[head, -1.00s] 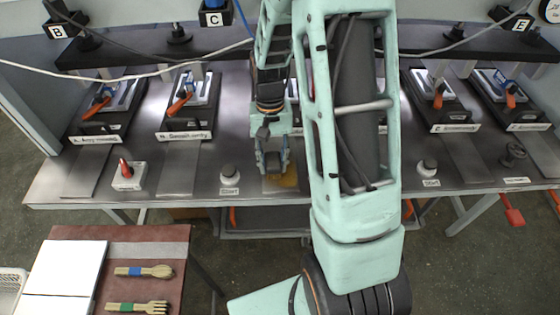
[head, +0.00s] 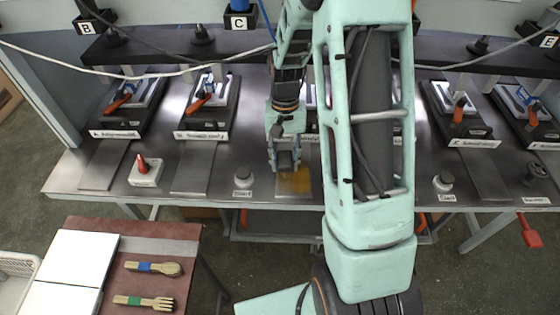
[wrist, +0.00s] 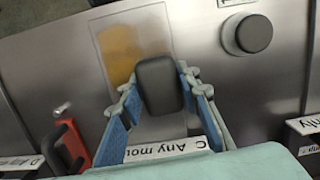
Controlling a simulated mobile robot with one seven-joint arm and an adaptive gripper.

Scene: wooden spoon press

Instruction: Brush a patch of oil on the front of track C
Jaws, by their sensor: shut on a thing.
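My gripper (head: 285,162) is shut on a dark, rounded block-shaped tool (wrist: 160,85), with a blue-padded finger on either side. The tool's underside is hidden. Track C is a pale metal strip (wrist: 150,22) on the bench, with its label (wrist: 170,150) "C Any mou…" partly covered by my fingers. An amber oil patch (head: 297,180) lies on the front part of the track, near the bench's front edge. In the wrist view the patch (wrist: 120,45) shows beside and partly behind the tool. I cannot tell whether the tool touches the track.
A round-topped button (head: 243,176) stands left of the track, and a red-knobbed white box (head: 146,171) farther left. Presses (head: 207,104) line the back of the bench.

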